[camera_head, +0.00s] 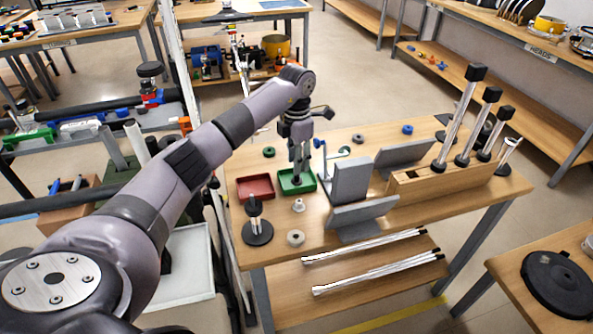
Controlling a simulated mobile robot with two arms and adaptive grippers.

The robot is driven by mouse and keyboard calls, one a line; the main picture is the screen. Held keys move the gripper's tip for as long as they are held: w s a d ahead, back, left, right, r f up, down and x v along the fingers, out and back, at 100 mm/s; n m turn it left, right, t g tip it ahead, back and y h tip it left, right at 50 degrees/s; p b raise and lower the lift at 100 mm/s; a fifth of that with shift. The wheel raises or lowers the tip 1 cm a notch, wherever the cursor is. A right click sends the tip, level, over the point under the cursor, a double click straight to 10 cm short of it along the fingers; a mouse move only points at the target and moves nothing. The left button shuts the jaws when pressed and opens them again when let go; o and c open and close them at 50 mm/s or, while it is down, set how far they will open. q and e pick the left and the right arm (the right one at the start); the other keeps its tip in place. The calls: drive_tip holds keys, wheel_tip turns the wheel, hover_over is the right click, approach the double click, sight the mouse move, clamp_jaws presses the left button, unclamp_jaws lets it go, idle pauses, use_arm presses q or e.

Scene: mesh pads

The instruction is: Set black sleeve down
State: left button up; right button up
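My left gripper (297,178) points straight down over the green tray (282,189) on the wooden table. Its fingers look close together and their tips are at or just above the tray floor. I cannot tell whether they are shut or hold anything. A red tray (246,196) sits just left of the green tray. My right gripper is not in view.
A black-based post (258,234), a white part (298,205) and a grey ring (296,238) stand in front of the trays. Grey angled plates (350,181) are to the right. A wooden block (434,189) holds several tall black-capped rods.

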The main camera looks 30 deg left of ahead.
sight(297, 181)
use_arm(q)
wheel_tip(297, 181, up, 7)
drive_tip(key=shift+r+b, duration=0.15)
drive_tip(key=shift+b, duration=0.15)
